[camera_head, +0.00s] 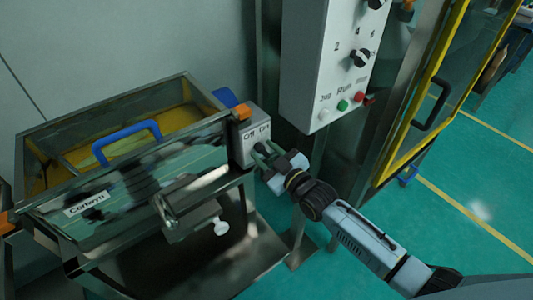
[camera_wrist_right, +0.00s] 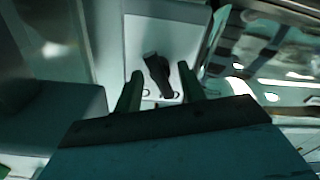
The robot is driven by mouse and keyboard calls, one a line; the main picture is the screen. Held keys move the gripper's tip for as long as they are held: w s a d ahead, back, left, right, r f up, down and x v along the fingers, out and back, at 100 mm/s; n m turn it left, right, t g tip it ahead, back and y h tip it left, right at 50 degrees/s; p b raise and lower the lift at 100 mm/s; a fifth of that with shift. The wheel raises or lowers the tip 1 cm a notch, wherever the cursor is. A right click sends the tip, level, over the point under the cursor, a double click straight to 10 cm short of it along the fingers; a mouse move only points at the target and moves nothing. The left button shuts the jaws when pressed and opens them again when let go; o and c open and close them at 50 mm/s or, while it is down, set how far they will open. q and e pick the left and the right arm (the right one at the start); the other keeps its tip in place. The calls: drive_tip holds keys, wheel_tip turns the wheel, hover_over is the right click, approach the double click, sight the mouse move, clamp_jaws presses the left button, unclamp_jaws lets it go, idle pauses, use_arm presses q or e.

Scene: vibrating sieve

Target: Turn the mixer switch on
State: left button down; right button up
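The mixer switch is a black rotary knob (camera_wrist_right: 158,76) on a light grey box (camera_head: 243,144) labelled Off and On, at the right end of the sieve. In the head view my right gripper (camera_head: 265,153) is at the front of this box and partly covers the knob. In the right wrist view my right gripper (camera_wrist_right: 159,88) is open, with one finger on each side of the knob's lower part. The knob looks tilted there. Whether the fingers touch it is unclear. My left gripper is not in view.
The sieve (camera_head: 120,175) has glass-like walls and a blue handle (camera_head: 126,142). A white control panel (camera_head: 330,60) with knobs and buttons hangs above and right of my gripper. A yellow-framed door (camera_head: 425,85) stands further right. Green floor is open at the lower right.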

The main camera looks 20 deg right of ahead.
clamp_jaws()
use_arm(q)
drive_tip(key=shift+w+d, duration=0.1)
